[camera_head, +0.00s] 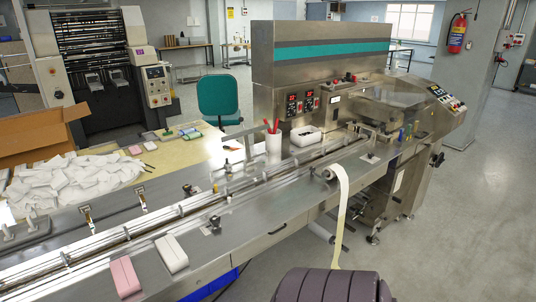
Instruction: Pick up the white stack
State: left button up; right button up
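The white stack (172,254) lies on the metal front ledge of the flow wrapper, in the lower left of the head view. It is a long block with rounded edges and a lengthwise seam on top. A similar pink stack (125,277) lies just left of it and nearer, with a small gap between them. Neither of my grippers shows in this view, and nothing touches the white stack.
The conveyor rail (140,231) runs behind the stacks. The ledge (235,237) right of the white stack is clear up to a small fitting. A pale film strip (341,215) hangs off the ledge. A dark ribbed, rounded object (330,287) stands at the bottom edge.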

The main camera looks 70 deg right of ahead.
aim_at(173, 253)
jog(key=z, duration=1.45)
